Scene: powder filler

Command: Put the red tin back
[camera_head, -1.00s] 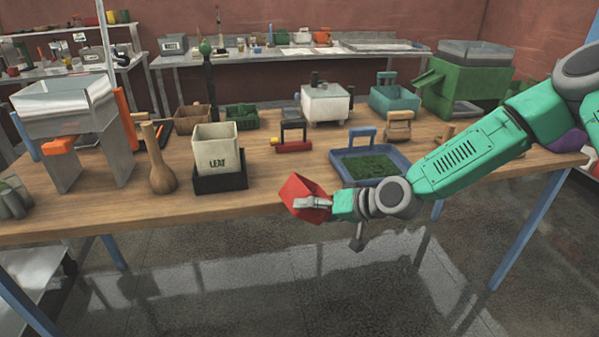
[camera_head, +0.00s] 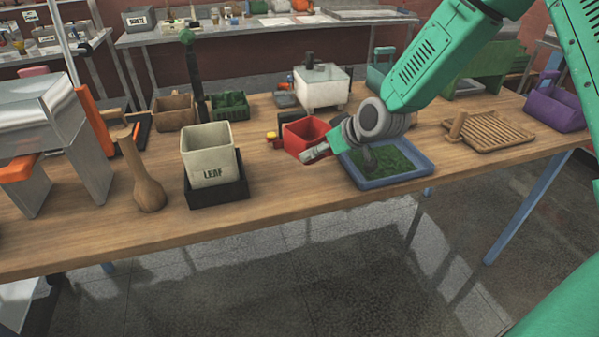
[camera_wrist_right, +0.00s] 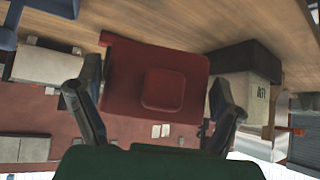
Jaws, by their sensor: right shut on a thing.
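The red tin (camera_head: 306,134) is an open-topped box, held upright over the table between the LEAF bin and the blue tray. My right gripper (camera_head: 318,152) is shut on the tin. In the right wrist view, the red tin (camera_wrist_right: 155,82) fills the middle, between the two dark fingers of my right gripper (camera_wrist_right: 155,105). The picture does not show clearly whether the tin touches the table. My left gripper is not in view.
The LEAF bin (camera_head: 207,160) stands in a black base (camera_head: 217,191) left of the tin. A blue tray (camera_head: 385,182) with green leaves lies under my right forearm. Behind are a white box (camera_head: 322,88) and green crate (camera_head: 230,105). Table between bin and tin is clear.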

